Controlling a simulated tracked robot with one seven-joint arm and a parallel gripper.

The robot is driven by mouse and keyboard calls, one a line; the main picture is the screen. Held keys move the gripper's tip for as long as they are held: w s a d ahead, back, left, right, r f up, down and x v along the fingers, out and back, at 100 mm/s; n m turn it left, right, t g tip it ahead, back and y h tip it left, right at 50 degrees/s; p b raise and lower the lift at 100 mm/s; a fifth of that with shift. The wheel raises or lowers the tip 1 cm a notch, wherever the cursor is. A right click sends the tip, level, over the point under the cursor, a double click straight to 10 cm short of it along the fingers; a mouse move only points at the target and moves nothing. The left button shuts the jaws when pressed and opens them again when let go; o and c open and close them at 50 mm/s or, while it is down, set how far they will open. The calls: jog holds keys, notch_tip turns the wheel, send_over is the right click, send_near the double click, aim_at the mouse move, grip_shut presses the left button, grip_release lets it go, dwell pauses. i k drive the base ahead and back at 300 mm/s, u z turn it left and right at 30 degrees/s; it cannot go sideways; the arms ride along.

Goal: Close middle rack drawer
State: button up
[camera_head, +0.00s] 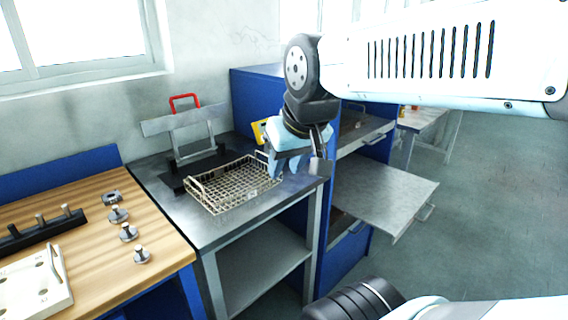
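The blue rack (257,104) stands in the middle, behind my arm. Its middle drawer (385,190), a flat grey metal tray with a bar handle (425,212) on its front edge, is pulled far out to the right. The upper drawer (366,134) is out by a smaller amount, and part of it is hidden by my arm. A lower drawer (348,234) shows partly below the middle one. My gripper (284,172) points down above the right end of the grey table, left of the middle drawer and apart from it. Its fingers look apart, with nothing held between them.
A wire mesh basket (228,188) lies on the grey metal table (205,228), near a stand with a red handle (184,101). A wooden bench (160,252) with metal parts is at left. The floor (480,225) right of the drawers is clear.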

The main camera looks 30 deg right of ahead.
aim_at(388, 198)
jog(key=z, duration=0.5)
jog(key=k, duration=1.2)
jog(key=z, duration=1)
jog(key=i, duration=1.3)
jog(key=u, duration=0.1)
